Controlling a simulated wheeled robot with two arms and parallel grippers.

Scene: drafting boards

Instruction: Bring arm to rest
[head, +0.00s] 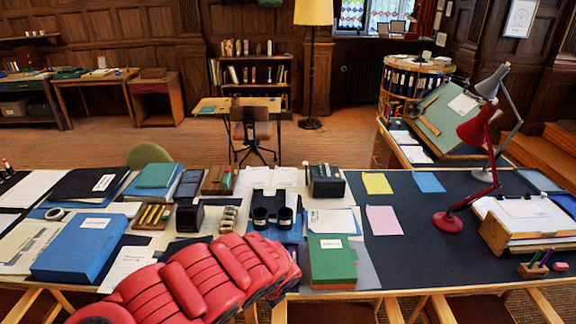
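My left arm (190,285) comes in from the lower left as a red, padded, segmented shape. It slants up to the right in front of the desk's near edge. Its far end, with my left gripper (284,282), is near the bottom middle, left of a green box (332,262). The fingers are not clearly visible, so I cannot tell whether they are open or shut. I see nothing held there. My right arm and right gripper are not in the picture.
A blue box (80,247) lies left of the arm. Black twin cups (272,221) stand beyond it. A red lamp (468,150) stands on the right. The dark mat (400,245) has free room. A chair (252,130) stands behind the desk.

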